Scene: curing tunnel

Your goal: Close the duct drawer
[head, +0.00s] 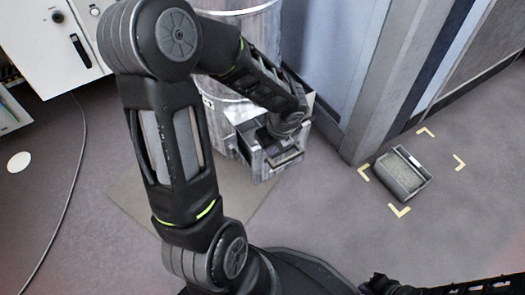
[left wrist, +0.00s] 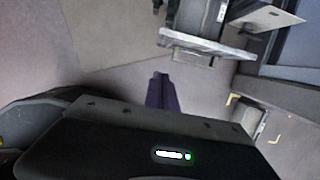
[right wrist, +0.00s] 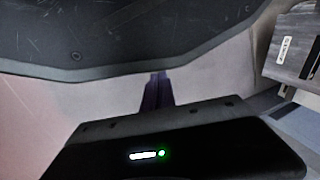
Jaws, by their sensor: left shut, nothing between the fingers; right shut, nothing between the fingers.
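The duct drawer (head: 262,160) is a grey metal box with a bar handle (head: 287,159) on its front. It stands out from the lower part of the round metal duct (head: 232,45), with a dark opening on top. My left arm reaches over it, and its wrist covers part of the drawer. In the left wrist view my left gripper (left wrist: 159,76) is shut and empty, below a pale metal edge (left wrist: 205,46) that looks like the drawer front. Contact cannot be told. My right gripper (right wrist: 154,76) is shut and empty, away from the drawer.
A grey bin (head: 405,180) with grainy contents stands on the floor inside yellow corner marks, right of the drawer. A grey-blue wall panel (head: 335,60) rises beside the duct. A white cabinet (head: 60,45) is at upper left. A cable crosses the left floor.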

